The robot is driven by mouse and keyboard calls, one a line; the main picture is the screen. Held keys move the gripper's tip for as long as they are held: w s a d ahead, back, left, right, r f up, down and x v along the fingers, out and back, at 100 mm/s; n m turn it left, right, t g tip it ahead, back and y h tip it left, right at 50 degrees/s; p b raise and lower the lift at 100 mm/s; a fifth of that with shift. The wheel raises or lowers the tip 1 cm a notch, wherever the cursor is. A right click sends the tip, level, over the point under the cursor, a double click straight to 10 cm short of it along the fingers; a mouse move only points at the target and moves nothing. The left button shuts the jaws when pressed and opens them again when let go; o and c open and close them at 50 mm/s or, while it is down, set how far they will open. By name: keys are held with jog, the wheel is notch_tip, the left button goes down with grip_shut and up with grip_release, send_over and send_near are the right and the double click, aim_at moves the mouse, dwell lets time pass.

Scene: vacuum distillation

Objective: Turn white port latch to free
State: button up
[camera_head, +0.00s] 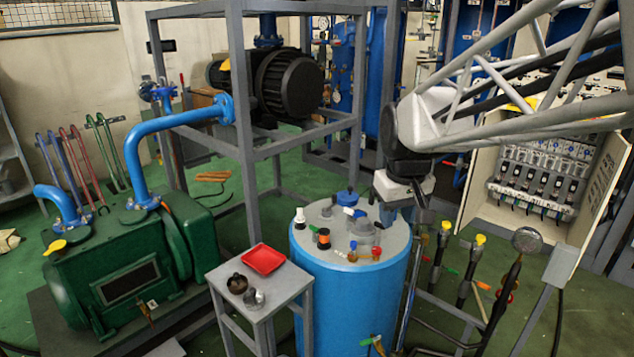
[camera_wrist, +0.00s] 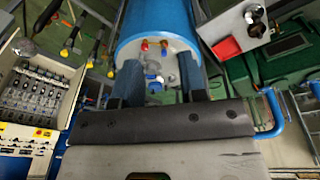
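The blue tank (camera_head: 350,305) has a grey lid (camera_head: 322,262) with several small ports and handles. A white upright fitting (camera_head: 300,217) stands at the lid's left edge, and a small white piece (camera_head: 349,211) shows near a blue handle (camera_head: 360,214). I cannot tell which white part is the port latch. My gripper (camera_wrist: 161,80) is open and empty in the wrist view, its two fingers wide apart. Small white and blue fittings (camera_wrist: 153,68) on the lid show between the fingers. In the head view my gripper is over the lid's right back side, its fingertips mostly hidden.
Red and orange knobs (camera_head: 376,252) are at the lid's front edge. A small grey table (camera_head: 285,287) with a red tray (camera_head: 264,259) stands left of the tank. Yellow-topped valves (camera_head: 479,241) stand to the right. The grey frame (camera_head: 246,165) rises behind the tank.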

jog(key=w+f+n, duration=0.1)
jog(key=w+n, duration=0.1)
jog(key=w, duration=1.1)
jog(key=n+g, duration=0.2)
jog(key=n, duration=0.2)
send_over(349, 209)
jog(key=f, duration=1.7)
jog(key=shift+s+f, duration=0.15)
jog(key=shift+s, duration=0.15)
jog(key=shift+w+f, duration=0.35)
jog(key=shift+w, duration=0.05)
jog(key=shift+f, duration=0.15)
jog(key=shift+f, duration=3.75)
jog(key=shift+c, duration=0.3)
grip_shut()
